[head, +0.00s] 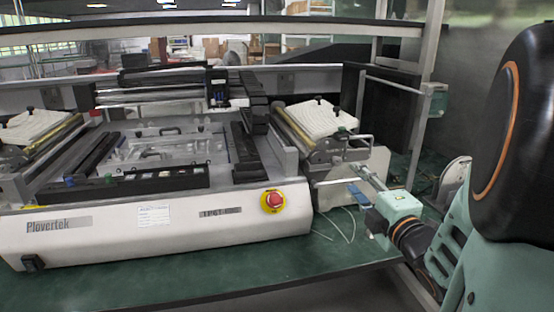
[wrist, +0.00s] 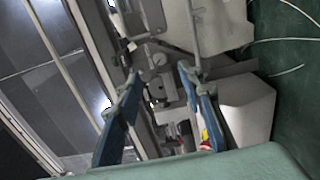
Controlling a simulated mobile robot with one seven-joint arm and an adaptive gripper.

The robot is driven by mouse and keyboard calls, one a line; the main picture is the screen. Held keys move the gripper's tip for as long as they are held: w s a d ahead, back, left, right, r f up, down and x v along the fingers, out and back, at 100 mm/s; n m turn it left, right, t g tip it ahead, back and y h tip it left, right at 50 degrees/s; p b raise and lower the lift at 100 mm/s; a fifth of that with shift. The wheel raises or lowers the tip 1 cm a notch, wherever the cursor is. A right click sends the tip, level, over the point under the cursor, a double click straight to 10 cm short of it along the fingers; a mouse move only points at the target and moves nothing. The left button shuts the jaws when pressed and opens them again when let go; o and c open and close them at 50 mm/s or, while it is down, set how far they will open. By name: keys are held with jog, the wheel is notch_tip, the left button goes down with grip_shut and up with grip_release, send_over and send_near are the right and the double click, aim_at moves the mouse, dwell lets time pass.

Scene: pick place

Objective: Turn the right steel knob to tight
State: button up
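My gripper (head: 356,181) is at the right end of the machine, its fingers pointing left towards the steel side unit (head: 328,152). In the wrist view the two blue fingers of my gripper (wrist: 159,74) are spread apart with nothing between them. A small round steel part (wrist: 158,60), which looks like the right knob, shows beyond the gap between the fingertips. The fingers appear apart from it, though the depth is hard to judge. I cannot tell from its look how tight it is. In the head view the knob is too small to make out clearly.
The white machine (head: 150,232) stands on a green table (head: 225,282), with a red stop button (head: 273,201) at its front right. A steel bar (head: 341,181) sticks out near my gripper. Thin white cables (head: 346,225) lie below it. A dark panel (head: 385,105) stands behind.

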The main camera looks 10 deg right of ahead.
aim_at(338, 162)
jog(key=w, duration=0.4)
jog(key=w+b, duration=0.1)
jog(key=w, duration=0.3)
jog(key=shift+w+a, duration=0.2)
jog(key=shift+w, duration=0.1)
grip_shut()
